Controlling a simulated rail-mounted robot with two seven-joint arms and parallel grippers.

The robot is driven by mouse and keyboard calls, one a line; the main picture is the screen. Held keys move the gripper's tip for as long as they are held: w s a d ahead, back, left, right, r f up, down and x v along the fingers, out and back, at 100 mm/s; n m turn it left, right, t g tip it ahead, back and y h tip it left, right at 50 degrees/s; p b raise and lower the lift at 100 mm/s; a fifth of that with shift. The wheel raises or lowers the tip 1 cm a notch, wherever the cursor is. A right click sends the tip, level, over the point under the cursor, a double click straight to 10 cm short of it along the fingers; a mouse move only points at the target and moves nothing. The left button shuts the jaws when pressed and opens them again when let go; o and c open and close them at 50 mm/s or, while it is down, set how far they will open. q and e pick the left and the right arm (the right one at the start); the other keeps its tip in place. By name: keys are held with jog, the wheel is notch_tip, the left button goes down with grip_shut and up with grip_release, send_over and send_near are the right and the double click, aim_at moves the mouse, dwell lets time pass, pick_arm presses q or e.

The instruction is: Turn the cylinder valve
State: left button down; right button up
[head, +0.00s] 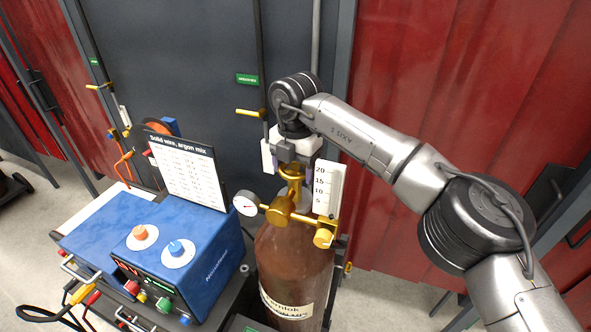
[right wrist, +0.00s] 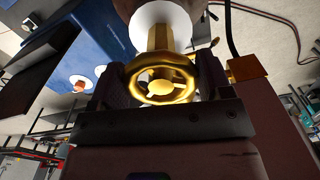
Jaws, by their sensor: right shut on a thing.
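A brown gas cylinder (head: 292,268) stands upright at the centre of the head view. Its brass valve (head: 291,180) and regulator sit on top, with a round pressure gauge (head: 247,204) on the left and a white flow scale (head: 328,188) on the right. My right gripper (head: 290,160) reaches the valve from above. In the right wrist view the round brass handwheel (right wrist: 160,80) sits between the two dark fingers, and the gripper is shut on it. In the head view the fingers and handwheel are partly hidden by the wrist. My left gripper is not in view.
A blue welding machine (head: 205,250) with knobs stands left of the cylinder, with a printed card (head: 186,170) behind its knobs. Cables (head: 75,300) hang at the lower left. Red curtains (head: 465,80) and grey panels stand close behind the cylinder.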

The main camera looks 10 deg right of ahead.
aim_at(296, 166)
jog(key=shift+r+m, duration=0.1)
jog(key=shift+m, duration=0.5)
jog(key=o, duration=0.9)
notch_tip(296, 166, up, 8)
jog(key=shift+r, duration=0.1)
jog(key=shift+r+p, duration=1)
jog(key=shift+r, duration=1.75)
jog(key=shift+a, duration=0.1)
